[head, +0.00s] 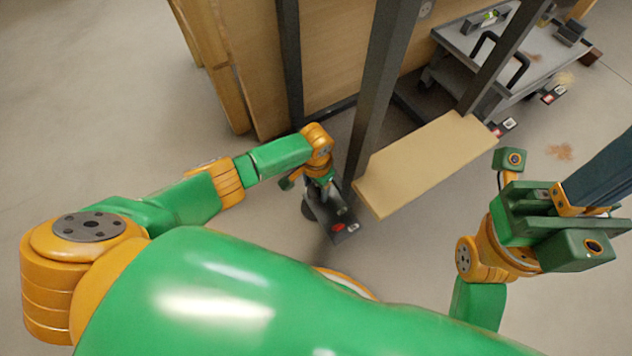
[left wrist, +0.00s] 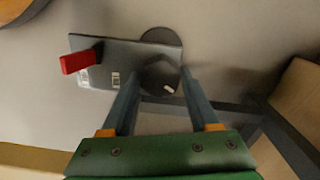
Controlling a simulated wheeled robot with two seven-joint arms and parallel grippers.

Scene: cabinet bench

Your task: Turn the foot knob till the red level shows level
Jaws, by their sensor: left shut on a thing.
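The foot knob (left wrist: 158,74) is a dark piece with a small white mark, on a dark grey plate (left wrist: 112,52) in the left wrist view. My left gripper (left wrist: 160,80) has one finger on each side of it and is shut on it. The red level (left wrist: 76,62) is a small red block at the plate's left end. I cannot tell whether it is level. In the head view my left gripper (head: 318,182) reaches down at the plate (head: 345,232), and hides the knob. My right gripper (head: 598,180) is at the right edge, its fingertips not clear.
Dark frame posts (head: 375,80) stand just beyond the left gripper. A tan board (head: 425,165) lies to its right. A wooden cabinet panel (head: 325,50) is behind. A grey cart (head: 490,55) stands back right, near small dark plates with red parts (head: 553,93). Floor at left is clear.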

